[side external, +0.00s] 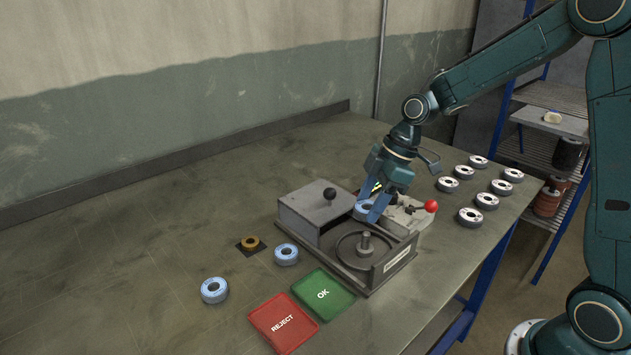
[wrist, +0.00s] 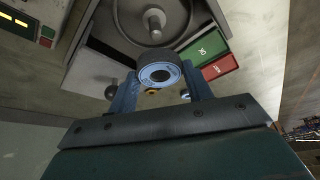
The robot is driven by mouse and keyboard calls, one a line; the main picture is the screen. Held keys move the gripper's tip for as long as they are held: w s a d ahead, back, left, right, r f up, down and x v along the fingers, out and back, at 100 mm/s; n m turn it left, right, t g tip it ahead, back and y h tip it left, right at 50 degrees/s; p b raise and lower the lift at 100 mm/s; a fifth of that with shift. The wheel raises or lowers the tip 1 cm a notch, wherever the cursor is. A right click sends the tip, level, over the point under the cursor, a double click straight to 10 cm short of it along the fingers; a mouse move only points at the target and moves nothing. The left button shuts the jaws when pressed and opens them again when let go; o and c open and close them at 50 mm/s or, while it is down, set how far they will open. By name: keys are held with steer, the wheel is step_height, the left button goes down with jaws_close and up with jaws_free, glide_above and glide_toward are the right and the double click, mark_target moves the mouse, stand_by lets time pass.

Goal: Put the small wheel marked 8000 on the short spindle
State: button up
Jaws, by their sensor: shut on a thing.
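My gripper (side external: 370,204) is shut on a small wheel (side external: 362,210) with a pale blue face and a dark rim. In the wrist view the wheel (wrist: 160,75) sits between the two blue fingers, its hole facing the camera; its marking is too small to read. I hold it above the grey fixture, behind the spindle (side external: 366,240) in the side view. The short, upright spindle is bare and stands at the middle of a round plate. It also shows in the wrist view (wrist: 153,20), apart from the wheel.
Two blue-faced wheels (side external: 286,254) (side external: 214,290) lie left, by a brass ring (side external: 250,242). Green OK (side external: 323,293) and red REJECT (side external: 282,322) pads lie in front. Several white-faced wheels (side external: 470,217) lie right.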

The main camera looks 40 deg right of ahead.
mark_target(369, 234)
steer(key=shift+s+d, duration=0.15)
steer(key=shift+s, duration=0.05)
steer(key=shift+f, duration=0.1)
steer(key=shift+f, duration=0.15)
steer(key=shift+f, duration=1.6)
steer(key=shift+f, duration=2.55)
stand_by(1.6)
steer(key=o, duration=1.3)
